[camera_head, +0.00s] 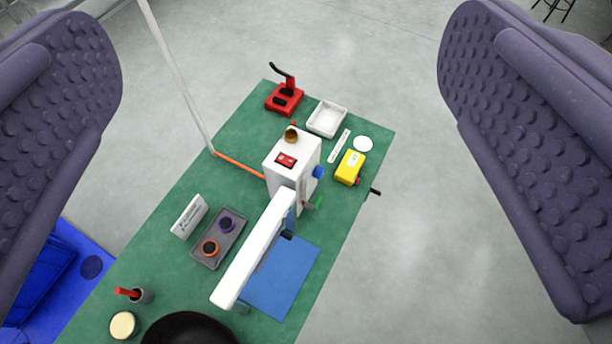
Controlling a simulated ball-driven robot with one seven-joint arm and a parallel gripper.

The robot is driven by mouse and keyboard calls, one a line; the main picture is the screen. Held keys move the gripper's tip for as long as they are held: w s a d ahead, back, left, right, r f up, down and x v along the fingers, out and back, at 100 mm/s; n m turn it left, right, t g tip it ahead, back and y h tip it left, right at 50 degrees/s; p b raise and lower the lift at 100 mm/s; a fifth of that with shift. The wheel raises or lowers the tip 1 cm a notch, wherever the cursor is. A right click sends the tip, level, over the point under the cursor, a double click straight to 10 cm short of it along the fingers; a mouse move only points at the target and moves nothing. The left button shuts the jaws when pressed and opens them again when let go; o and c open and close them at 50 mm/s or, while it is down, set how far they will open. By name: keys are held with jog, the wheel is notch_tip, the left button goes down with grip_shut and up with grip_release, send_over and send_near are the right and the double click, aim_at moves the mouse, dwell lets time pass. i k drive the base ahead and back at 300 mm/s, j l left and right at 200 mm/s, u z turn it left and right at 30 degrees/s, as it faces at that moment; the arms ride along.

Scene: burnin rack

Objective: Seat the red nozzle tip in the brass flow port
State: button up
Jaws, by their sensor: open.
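My gripper (281,95) is open, its two purple studded fingers wide apart at the left and right edges, with nothing between them but the distant bench. A small red piece (127,292), possibly the red nozzle tip, shows at the bench's lower left and leans at a dark grey cup (144,297); I cannot tell whether it sits in the cup. A round brass part (291,135), which looks like the brass flow port, is on top of the white machine (287,160) at mid-bench. Its opening is too small to make out.
The green bench (180,270) holds a red lever clamp (284,98), white tray (327,118), yellow box (349,167), grey tray (219,239) with orange and purple rings, and blue mat (282,280). A thin pole (178,75) rises at its left edge.

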aim_at(305, 147)
jog(key=k+l+u, duration=0.1)
jog(key=k+l, duration=0.2)
jog(key=k+l+u, duration=0.1)
jog(key=k+l, duration=0.15)
jog(key=k, duration=0.15)
jog(key=u, duration=1.75)
